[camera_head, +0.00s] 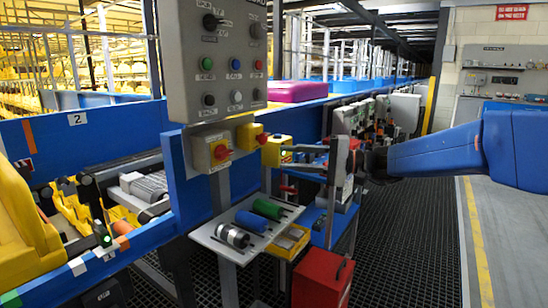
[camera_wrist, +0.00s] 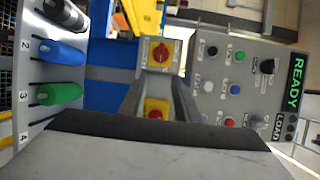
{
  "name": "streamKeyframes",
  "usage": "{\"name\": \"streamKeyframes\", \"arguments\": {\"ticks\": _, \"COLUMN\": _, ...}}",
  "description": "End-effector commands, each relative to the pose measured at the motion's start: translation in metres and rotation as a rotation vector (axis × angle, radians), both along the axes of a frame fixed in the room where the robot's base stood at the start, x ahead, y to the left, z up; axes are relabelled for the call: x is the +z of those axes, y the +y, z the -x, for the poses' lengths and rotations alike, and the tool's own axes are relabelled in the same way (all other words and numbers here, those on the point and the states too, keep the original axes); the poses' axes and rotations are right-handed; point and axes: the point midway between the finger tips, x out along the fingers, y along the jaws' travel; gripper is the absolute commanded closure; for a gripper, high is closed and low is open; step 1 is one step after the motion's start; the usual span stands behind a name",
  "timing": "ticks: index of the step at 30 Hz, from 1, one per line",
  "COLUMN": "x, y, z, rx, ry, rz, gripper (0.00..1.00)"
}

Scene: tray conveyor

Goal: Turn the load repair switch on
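A grey control panel (camera_head: 222,82) hangs at upper centre-left in the head view; it also shows turned sideways at right in the wrist view (camera_wrist: 222,70). It carries two black rotary knobs, a left one (camera_head: 210,22) and a right one (camera_head: 257,30). In the wrist view, the knob (camera_wrist: 257,122) sits by a label starting LOAD (camera_wrist: 281,128); the rest is cut off or unreadable. Knob positions are too small to tell. My gripper (camera_head: 295,158) is open and empty, right of and below the panel, apart from it. Its fingers point left, towards the yellow switch boxes.
A shelf with several cylinders (camera_head: 240,246) and a red box (camera_head: 322,278) stand lower down. A blue conveyor frame (camera_head: 115,160) runs behind. The dark grated floor at right is clear.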

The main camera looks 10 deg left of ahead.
Motion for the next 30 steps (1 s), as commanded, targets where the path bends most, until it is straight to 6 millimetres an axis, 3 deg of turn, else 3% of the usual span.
{"name": "streamKeyframes", "arguments": {"ticks": 6, "x": 0.000, "y": -0.018, "z": 0.000, "rx": -0.001, "ry": 0.000, "rz": 0.001, "gripper": 0.70}}
{"name": "streamKeyframes", "arguments": {"ticks": 20, "x": -0.002, "y": -0.023, "z": 0.005, "rx": 0.001, "ry": -0.002, "rz": 0.014, "gripper": 0.70}}
{"name": "streamKeyframes", "arguments": {"ticks": 23, "x": -0.008, "y": -0.030, "z": 0.020, "rx": 0.005, "ry": -0.009, "rz": 0.066, "gripper": 0.70}}
{"name": "streamKeyframes", "arguments": {"ticks": 30, "x": -0.049, "y": -0.074, "z": 0.089, "rx": 0.001, "ry": -0.038, "rz": 0.329, "gripper": 0.70}}
